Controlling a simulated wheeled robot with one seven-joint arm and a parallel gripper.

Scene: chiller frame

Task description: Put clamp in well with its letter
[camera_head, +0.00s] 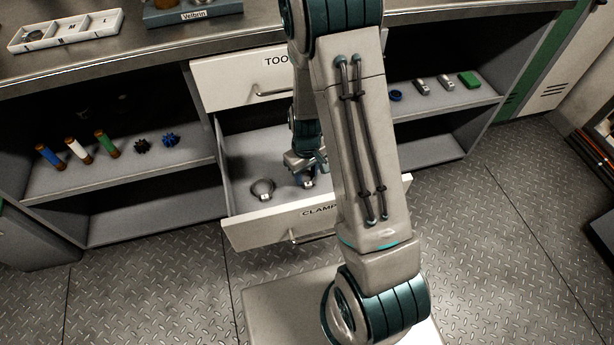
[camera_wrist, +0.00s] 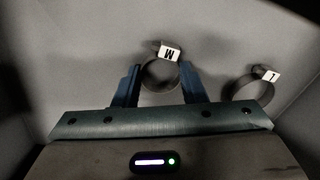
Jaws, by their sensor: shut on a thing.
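My gripper (camera_head: 306,163) reaches down into the open lower drawer (camera_head: 262,231), whose front reads "CLAMP", partly hidden by my arm. In the wrist view, my gripper (camera_wrist: 160,78) has its blue fingers on both sides of a dark ring clamp (camera_wrist: 147,72) with a white tag reading M, and is shut on it. The clamp is at the drawer floor; I cannot tell if it is lifted. A second ring clamp (camera_head: 262,188) lies apart from it; its tag looks like L in the wrist view (camera_wrist: 252,88). A white tray (camera_head: 66,45) on the counter has wells; M and L are readable, and a ring lies in the leftmost.
A closed drawer (camera_head: 225,85) marked "TOO…" sits above the open one. The left shelf holds several coloured cylinders (camera_head: 78,150) and two gears (camera_head: 170,140). The right shelf holds small parts and a green block (camera_head: 469,80). A "Velbrin" stand (camera_head: 195,14) stands beside the tray.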

